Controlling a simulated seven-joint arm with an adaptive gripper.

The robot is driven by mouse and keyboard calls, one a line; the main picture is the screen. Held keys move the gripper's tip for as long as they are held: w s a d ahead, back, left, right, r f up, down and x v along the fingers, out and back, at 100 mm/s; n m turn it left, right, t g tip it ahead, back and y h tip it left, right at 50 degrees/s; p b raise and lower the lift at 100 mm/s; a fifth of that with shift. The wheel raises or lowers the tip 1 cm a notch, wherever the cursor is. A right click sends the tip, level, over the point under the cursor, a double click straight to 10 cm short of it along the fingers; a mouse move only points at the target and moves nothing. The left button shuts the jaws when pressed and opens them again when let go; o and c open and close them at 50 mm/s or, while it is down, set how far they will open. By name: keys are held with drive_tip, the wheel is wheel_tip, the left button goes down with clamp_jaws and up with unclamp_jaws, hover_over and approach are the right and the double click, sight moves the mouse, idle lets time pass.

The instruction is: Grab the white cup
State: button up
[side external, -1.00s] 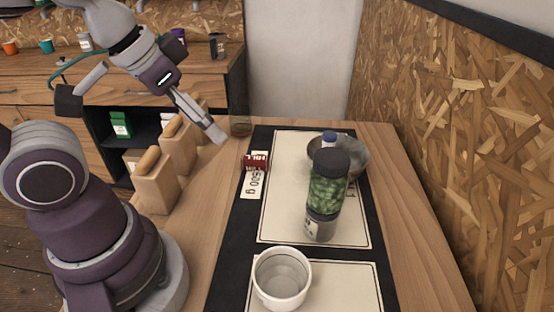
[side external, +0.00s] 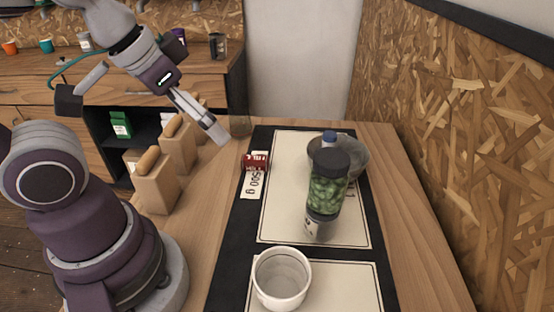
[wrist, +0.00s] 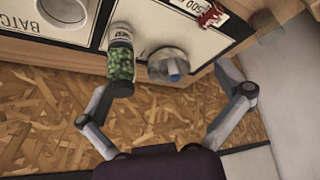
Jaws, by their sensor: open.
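The white cup (side external: 282,278) stands upright at the front of the worktop in the side view, on the nearer cream panel of the dark mat. Its open top faces up and it looks empty. In the wrist view the cup (wrist: 64,8) is at the top left, partly cut off by the frame edge. My gripper (side external: 215,132) is raised at the back left of the worktop, well away from the cup. In the wrist view my gripper (wrist: 163,80) has its fingers wide apart with nothing held between them.
A jar of green beans (side external: 328,190) stands behind the cup on the mat. A red item (side external: 256,162) lies near the mat's left edge. A chipboard wall (side external: 460,150) bounds the right.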

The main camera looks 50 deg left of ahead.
drive_tip(key=m+g+h, duration=0.1)
drive_tip(key=m+g, duration=0.5)
drive_tip(key=m, duration=1.2)
approach(285, 294)
drive_tip(key=f, duration=0.6)
drive_tip(key=shift+s+d+f, duration=0.2)
drive_tip(key=shift+d+f, duration=0.05)
drive_tip(key=shift+f, duration=0.05)
drive_tip(key=c, duration=1.1)
drive_tip(key=shift+r, duration=0.1)
